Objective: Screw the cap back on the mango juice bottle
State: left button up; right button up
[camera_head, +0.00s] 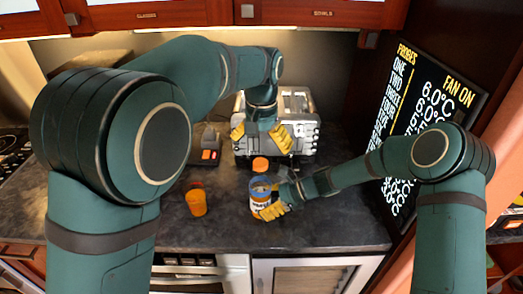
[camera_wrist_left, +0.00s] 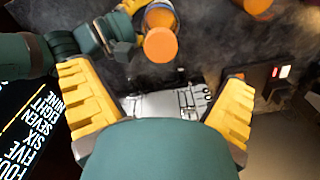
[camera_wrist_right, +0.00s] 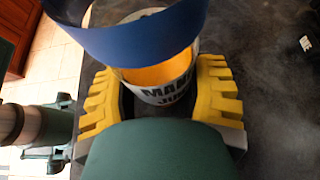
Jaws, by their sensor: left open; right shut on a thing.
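The mango juice bottle (camera_head: 259,203) has a blue, white and orange label and stands upright on the dark counter. My right gripper (camera_head: 273,209) is shut around its body; the right wrist view shows both yellow fingers beside the bottle (camera_wrist_right: 160,93). The orange cap (camera_head: 260,164) shows above the bottle's top; I cannot tell whether it touches the neck. In the left wrist view the cap (camera_wrist_left: 160,45) is ahead of my left gripper's fingers. My left gripper (camera_head: 261,136) is open and empty, above and behind the cap.
A silver toaster (camera_head: 298,104) stands behind the bottle. An orange container (camera_head: 196,204) stands to its left. A small dark device (camera_head: 206,146) with orange parts sits further back left. A black display panel (camera_head: 425,110) is at the right. The counter's front is mostly clear.

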pick_arm(q)
jog(key=shift+r, duration=0.45)
pick_arm(e)
jog(key=o, duration=0.9)
jog(key=shift+c, duration=0.2)
jog(key=v, duration=0.7)
jog(key=shift+d+r, duration=0.15)
jog(key=shift+d, duration=0.1)
